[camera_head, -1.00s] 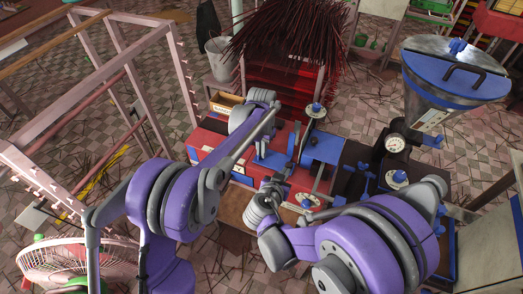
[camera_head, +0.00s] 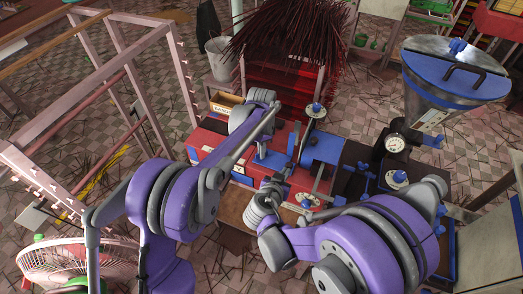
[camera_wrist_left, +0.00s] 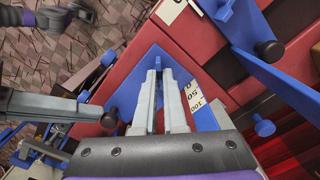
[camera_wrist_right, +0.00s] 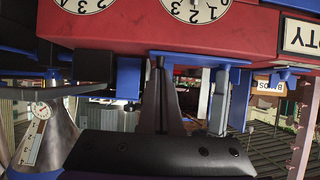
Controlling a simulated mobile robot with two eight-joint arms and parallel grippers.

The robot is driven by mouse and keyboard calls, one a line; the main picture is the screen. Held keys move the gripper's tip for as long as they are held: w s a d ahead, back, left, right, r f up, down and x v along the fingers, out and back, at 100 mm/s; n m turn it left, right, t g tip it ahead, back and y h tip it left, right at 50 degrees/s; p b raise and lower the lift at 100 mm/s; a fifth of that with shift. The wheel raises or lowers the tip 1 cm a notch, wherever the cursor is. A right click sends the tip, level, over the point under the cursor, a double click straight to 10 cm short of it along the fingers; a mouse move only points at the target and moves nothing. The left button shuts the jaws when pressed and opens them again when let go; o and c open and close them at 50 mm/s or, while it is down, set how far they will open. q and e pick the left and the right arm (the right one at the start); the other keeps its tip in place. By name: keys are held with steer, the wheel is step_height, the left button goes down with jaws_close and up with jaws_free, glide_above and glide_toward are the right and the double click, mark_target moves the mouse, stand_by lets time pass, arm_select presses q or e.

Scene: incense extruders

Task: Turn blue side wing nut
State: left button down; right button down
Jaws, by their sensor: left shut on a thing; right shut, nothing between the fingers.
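My left gripper (camera_wrist_left: 162,78) points at a blue plate (camera_wrist_left: 125,70) on the red extruder in the left wrist view. Its grey fingers are closed on a small blue part (camera_wrist_left: 157,63), seemingly the wing nut; the fingers hide most of it. In the head view my left arm reaches over the red machine (camera_head: 205,140) and its fingertips are not clear. My right gripper (camera_wrist_right: 160,72) is shut and empty, just below the red machine body (camera_wrist_right: 130,25) in the right wrist view, close to blue brackets.
A scale marked 50 and 100 (camera_wrist_left: 205,97) and blue knobs (camera_wrist_left: 264,127) lie beside the left fingers. White dials (camera_wrist_right: 195,8) sit above the right gripper. A hopper (camera_head: 455,75) stands at the right, incense sticks (camera_head: 283,30) behind, and a pink frame (camera_head: 90,110) at the left.

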stand_by(0.4)
arm_select(q)
steer(key=c, duration=1)
jaws_free()
steer(key=shift+r, duration=0.15)
step_height(320, 180, up, 12)
steer(key=shift+f, duration=0.1)
